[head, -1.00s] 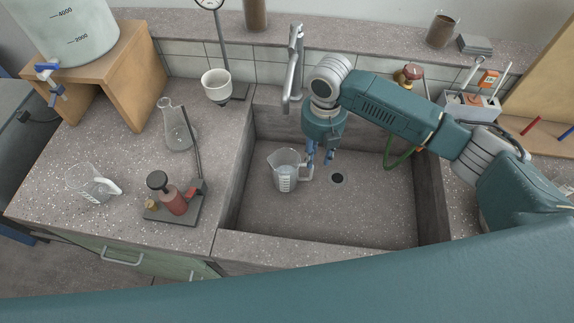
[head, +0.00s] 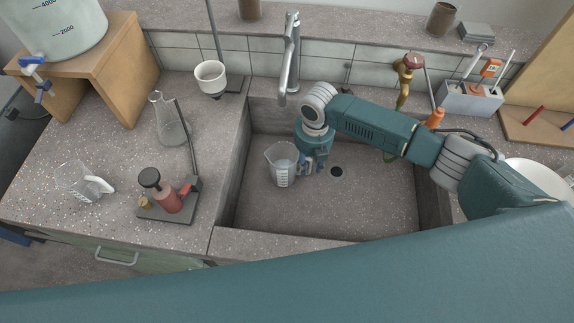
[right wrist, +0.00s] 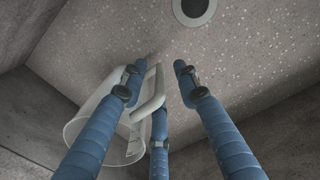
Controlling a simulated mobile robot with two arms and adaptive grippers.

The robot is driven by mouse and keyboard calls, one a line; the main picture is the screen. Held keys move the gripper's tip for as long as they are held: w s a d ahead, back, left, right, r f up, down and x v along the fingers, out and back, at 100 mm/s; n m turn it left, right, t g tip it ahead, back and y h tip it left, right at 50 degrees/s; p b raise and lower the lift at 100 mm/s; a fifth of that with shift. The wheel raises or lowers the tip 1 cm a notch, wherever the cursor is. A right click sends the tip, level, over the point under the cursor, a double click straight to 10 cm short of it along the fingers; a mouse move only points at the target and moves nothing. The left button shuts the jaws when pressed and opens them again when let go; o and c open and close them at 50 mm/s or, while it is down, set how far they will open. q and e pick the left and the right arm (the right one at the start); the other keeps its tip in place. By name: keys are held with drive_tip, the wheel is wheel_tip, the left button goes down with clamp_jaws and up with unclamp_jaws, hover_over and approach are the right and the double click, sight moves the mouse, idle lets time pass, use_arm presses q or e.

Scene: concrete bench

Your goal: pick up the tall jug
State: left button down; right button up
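A clear measuring jug (head: 283,168) stands upright in the sink, and the other jug (head: 75,182), wider and lower, stands on the bench at the left. My right gripper (head: 311,168) is down in the sink at the handle side of the sink jug. In the right wrist view the jug (right wrist: 104,132) shows at the lower left, with its handle (right wrist: 150,98) reaching between the blue fingers of my right gripper (right wrist: 157,78). The fingers are spread apart, with a gap on the handle's right. The left gripper is not in view.
The sink (head: 350,215) has high walls and a drain (head: 336,172) right of the gripper. A tap (head: 289,65) rises behind. A flask (head: 169,120) and a red device on a stand (head: 168,197) are on the left bench. The sink's front floor is clear.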

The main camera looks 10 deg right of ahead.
drive_tip(key=shift+f, duration=0.9)
drive_tip(key=shift+c, duration=0.3)
clamp_jaws()
drive_tip(key=shift+r, duration=0.1)
